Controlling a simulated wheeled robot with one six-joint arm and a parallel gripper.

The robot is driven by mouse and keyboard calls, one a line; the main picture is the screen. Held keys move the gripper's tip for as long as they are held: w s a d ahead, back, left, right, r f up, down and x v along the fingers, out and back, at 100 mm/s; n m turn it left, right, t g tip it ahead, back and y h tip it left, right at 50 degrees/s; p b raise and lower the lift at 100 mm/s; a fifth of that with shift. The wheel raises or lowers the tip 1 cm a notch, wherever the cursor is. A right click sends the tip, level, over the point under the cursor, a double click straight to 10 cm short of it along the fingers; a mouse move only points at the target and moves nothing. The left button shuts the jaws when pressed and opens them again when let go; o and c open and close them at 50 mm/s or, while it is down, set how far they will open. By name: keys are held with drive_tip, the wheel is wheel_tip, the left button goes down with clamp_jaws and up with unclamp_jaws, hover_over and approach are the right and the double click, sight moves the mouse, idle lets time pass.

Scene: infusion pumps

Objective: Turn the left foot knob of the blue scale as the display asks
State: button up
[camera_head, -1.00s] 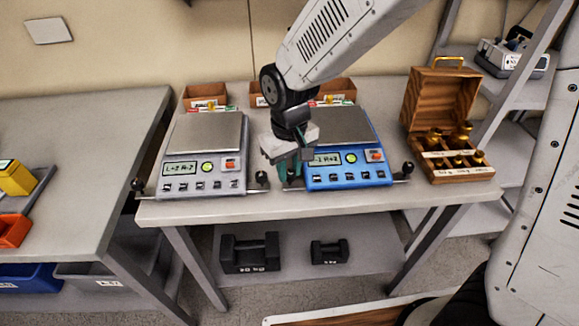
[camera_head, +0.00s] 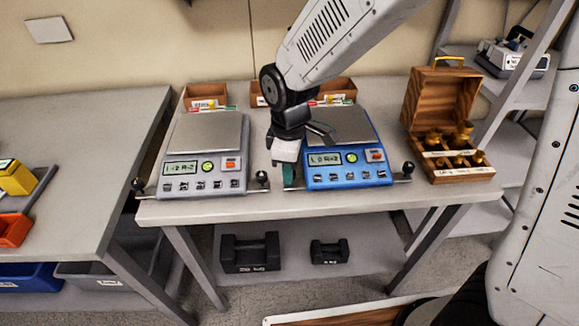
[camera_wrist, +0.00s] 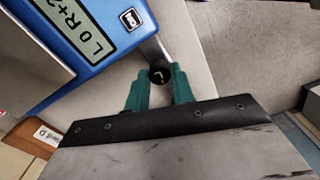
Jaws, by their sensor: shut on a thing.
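The blue scale (camera_head: 349,181) stands on the table with its display (camera_head: 325,158) reading L 0 R+2; the wrist view shows this display (camera_wrist: 91,29) too. Its left foot knob (camera_wrist: 159,75) is black with a yellowish mark, on a short metal arm at the scale's corner. My gripper (camera_head: 289,182) points down at that corner, its green fingers on either side of the knob and shut on it. In the head view the gripper hides the knob. The right foot knob (camera_head: 408,168) stands free.
A grey scale (camera_head: 203,178) stands to the left, its right foot knob (camera_head: 262,177) close to my gripper. A wooden weight box (camera_head: 440,110) stands open at the right. Small cardboard boxes (camera_head: 206,95) line the back. Black weights (camera_head: 250,252) lie on the shelf below.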

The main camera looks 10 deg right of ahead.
drive_tip(key=shift+n, duration=0.3)
idle(0.4)
drive_tip(key=o, duration=1)
drive_tip(key=shift+r, duration=0.15)
wheel_tip(320, 180, up, 8)
drive_tip(key=shift+f, duration=0.2)
